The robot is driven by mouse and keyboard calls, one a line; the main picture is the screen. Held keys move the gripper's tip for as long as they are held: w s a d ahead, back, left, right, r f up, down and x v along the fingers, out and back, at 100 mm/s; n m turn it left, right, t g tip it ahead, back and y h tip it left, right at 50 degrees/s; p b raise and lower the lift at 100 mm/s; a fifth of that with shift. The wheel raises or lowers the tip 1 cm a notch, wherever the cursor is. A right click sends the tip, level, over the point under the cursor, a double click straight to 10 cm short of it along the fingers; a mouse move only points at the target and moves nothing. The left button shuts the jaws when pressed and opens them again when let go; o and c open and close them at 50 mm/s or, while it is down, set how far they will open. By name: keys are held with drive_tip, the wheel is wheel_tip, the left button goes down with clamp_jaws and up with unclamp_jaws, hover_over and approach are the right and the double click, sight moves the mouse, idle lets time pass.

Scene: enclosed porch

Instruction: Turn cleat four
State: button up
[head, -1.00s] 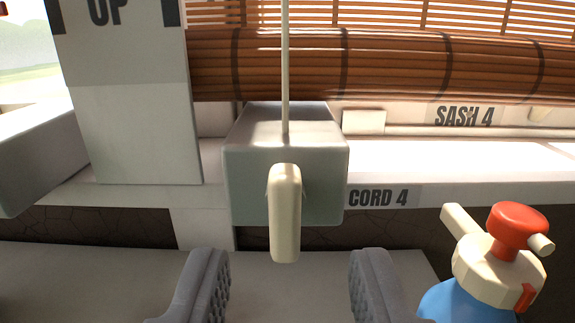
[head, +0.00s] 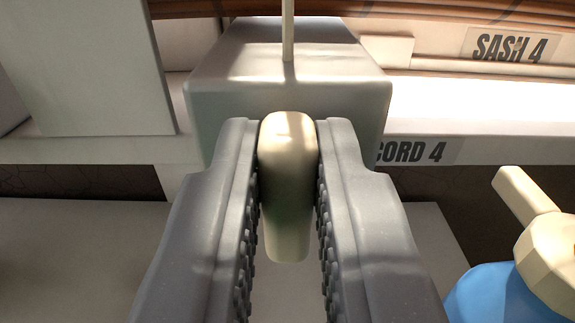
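The cleat's cream lever (head: 288,185) hangs straight down in front of a grey block (head: 225,85) beside the CORD 4 label (head: 412,151). A thin pale cord (head: 288,30) rises from the block's top. My gripper (head: 287,135) has one ribbed grey finger on each side of the lever. The fingers are close together and appear to touch its sides, shut on it. The lever's lower end shows between the finger pads. The fingers cover part of the block's lower front.
A blue bottle (head: 495,300) with a cream spout stands close at the lower right. A white upright panel (head: 95,70) is at the left. A white sill with the SASH 4 label (head: 510,46) runs behind, below a brown blind (head: 180,8).

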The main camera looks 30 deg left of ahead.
drive_tip(key=shift+d, duration=0.25)
clamp_jaws()
drive_tip(key=shift+a, duration=0.1)
drive_tip(key=shift+r+m+p, duration=0.15)
drive_tip(key=shift+m+p, duration=0.25)
drive_tip(key=shift+p, duration=0.5)
drive_tip(key=m+p, duration=0.1)
drive_tip(key=p, duration=0.2)
drive_tip(key=shift+w+r+m+p, duration=0.1)
drive_tip(key=shift+r+m+p, duration=0.1)
drive_tip(key=shift+m+p, duration=0.15)
drive_tip(key=m+p, duration=0.1)
drive_tip(key=p, duration=0.1)
drive_tip(key=m+p, duration=0.1)
drive_tip(key=shift+w+d+p, duration=0.1)
drive_tip(key=shift+d+p, duration=0.15)
drive_tip(key=shift+p, duration=0.15)
drive_tip(key=m+p, duration=0.3)
drive_tip(key=m, duration=0.1)
drive_tip(key=f+m+p, duration=0.1)
drive_tip(key=m+p, duration=0.2)
drive_tip(key=m, duration=0.2)
drive_tip(key=d+m+p, duration=0.1)
drive_tip(key=m+p, duration=0.3)
drive_tip(key=shift+w+f, duration=0.25)
drive_tip(key=shift+f, duration=0.1)
drive_tip(key=shift+f+m, duration=0.1)
drive_tip(key=shift+m, duration=0.35)
